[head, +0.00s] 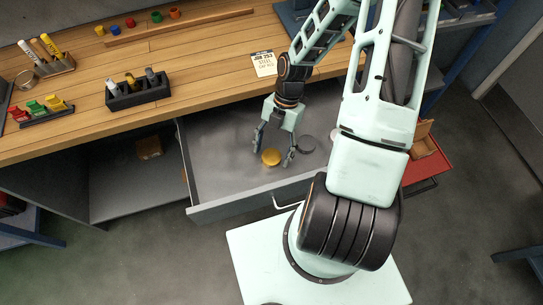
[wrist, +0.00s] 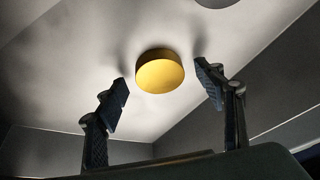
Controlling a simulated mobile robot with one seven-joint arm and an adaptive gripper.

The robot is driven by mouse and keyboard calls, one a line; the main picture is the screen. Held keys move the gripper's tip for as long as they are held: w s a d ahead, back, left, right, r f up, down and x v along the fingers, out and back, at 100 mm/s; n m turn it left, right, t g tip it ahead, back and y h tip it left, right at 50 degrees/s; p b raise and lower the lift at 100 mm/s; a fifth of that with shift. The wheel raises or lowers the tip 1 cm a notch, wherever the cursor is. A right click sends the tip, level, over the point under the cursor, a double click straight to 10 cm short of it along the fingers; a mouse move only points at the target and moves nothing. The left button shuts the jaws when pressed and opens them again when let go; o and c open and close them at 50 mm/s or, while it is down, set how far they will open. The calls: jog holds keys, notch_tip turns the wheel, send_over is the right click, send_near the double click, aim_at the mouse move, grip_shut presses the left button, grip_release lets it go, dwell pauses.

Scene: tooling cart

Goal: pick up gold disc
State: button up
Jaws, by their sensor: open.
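The gold disc (head: 271,157) lies flat on the floor of the open grey drawer (head: 220,165). In the wrist view the gold disc (wrist: 160,71) sits between and a little beyond the two fingertips, touching neither. My gripper (head: 272,158) is inside the drawer, pointing down with its fingers spread, one on each side of the disc. In the wrist view my gripper (wrist: 164,82) is open and empty.
A grey disc (head: 306,144) lies in the drawer to the right of my gripper. The drawer's front wall (head: 255,196) is close by. The wooden worktop (head: 200,75) above holds a black block of tools (head: 138,92) and a job card (head: 264,64).

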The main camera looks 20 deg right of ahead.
jog(key=shift+f, duration=0.15)
jog(key=c, duration=1.5)
jog(key=shift+c, duration=1.1)
